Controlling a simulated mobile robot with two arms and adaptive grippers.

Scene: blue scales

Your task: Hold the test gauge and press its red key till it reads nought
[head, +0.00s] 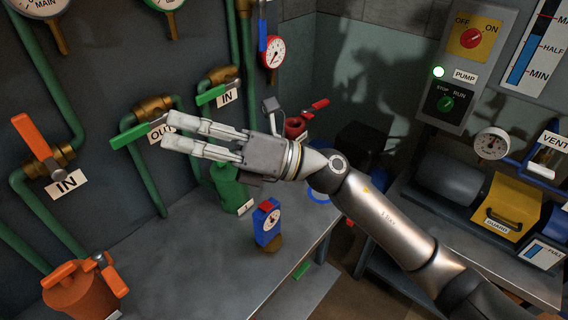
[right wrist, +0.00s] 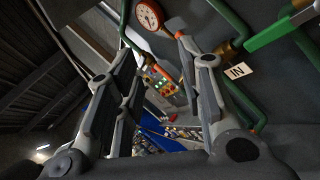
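The test gauge (head: 268,226) is a small blue block with a white round dial, standing upright on a brownish foot on the grey bench. Its red key (head: 266,205) is on top; the dial is too small to read. My right gripper (head: 170,130) reaches in from the right, above and to the left of the gauge. Its fingers point left, apart and empty. In the right wrist view the open fingers (right wrist: 152,50) have nothing between them, and I do not see the test gauge there. My left gripper is not in view.
The bench (head: 205,270) is clear left of the gauge. A green container (head: 229,187) stands behind it, partly below my gripper. An orange container (head: 80,292) is front left. Green pipes with valve handles line the wall. A pump panel (head: 466,65) is at right.

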